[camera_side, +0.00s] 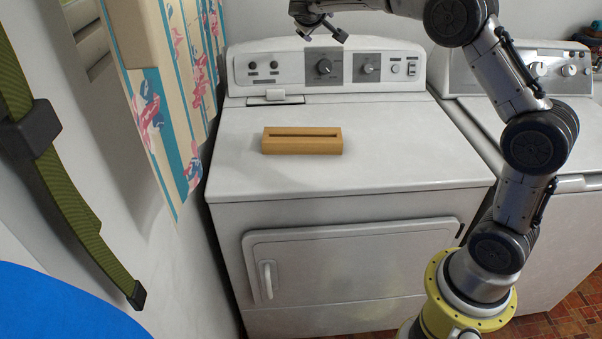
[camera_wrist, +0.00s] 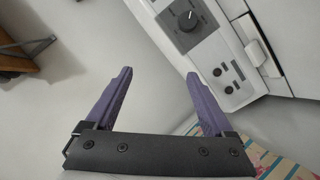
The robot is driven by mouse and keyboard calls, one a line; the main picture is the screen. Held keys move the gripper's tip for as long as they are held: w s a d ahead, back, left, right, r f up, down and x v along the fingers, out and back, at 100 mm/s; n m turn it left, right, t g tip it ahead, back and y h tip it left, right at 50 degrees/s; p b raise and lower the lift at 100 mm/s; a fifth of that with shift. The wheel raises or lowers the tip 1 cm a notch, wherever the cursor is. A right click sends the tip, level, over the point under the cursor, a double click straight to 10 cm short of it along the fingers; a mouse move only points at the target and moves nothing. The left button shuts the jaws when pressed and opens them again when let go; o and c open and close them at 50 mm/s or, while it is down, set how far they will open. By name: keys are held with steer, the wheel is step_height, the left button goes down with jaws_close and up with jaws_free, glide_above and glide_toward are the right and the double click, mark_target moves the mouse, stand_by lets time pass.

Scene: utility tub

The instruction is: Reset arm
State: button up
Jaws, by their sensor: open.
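My gripper (camera_side: 325,30) is at the top of the side view, above the back of the white dryer (camera_side: 400,150) and in front of its control panel. In the wrist view my gripper (camera_wrist: 157,85) shows two purple fingers, spread apart with nothing between them. A tan wooden block with a long slot in its top (camera_side: 302,146) lies on the dryer top, below and apart from my gripper. The block does not show in the wrist view.
The dryer's control panel (camera_side: 345,67) with knobs stands along its back edge; it also shows in the wrist view (camera_wrist: 215,55). A second white machine (camera_side: 570,130) stands on the right. A patterned board (camera_side: 165,90) and green strap (camera_side: 60,190) are on the left. Most of the dryer top is clear.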

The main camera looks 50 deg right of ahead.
steer(key=s+a+r+y, duration=0.25)
steer(key=s+a, duration=0.25)
steer(key=s, duration=0.5)
steer(key=s+a+r+y, duration=0.2)
steer(key=s+a+r, duration=0.25)
steer(key=s, duration=0.55)
steer(key=s+a+f+n+y, duration=0.1)
steer(key=s+a+f+y, duration=0.2)
steer(key=s+a+f, duration=0.3)
steer(key=s+a+f+y, duration=0.3)
steer(key=s+a+f, duration=0.3)
steer(key=s+f, duration=0.4)
steer(key=s, duration=0.3)
steer(key=shift+s+a+f+n+g, duration=0.2)
steer(key=shift+s+a+n+g, duration=0.05)
steer(key=shift+a+n+g, duration=0.15)
steer(key=shift+y, duration=0.25)
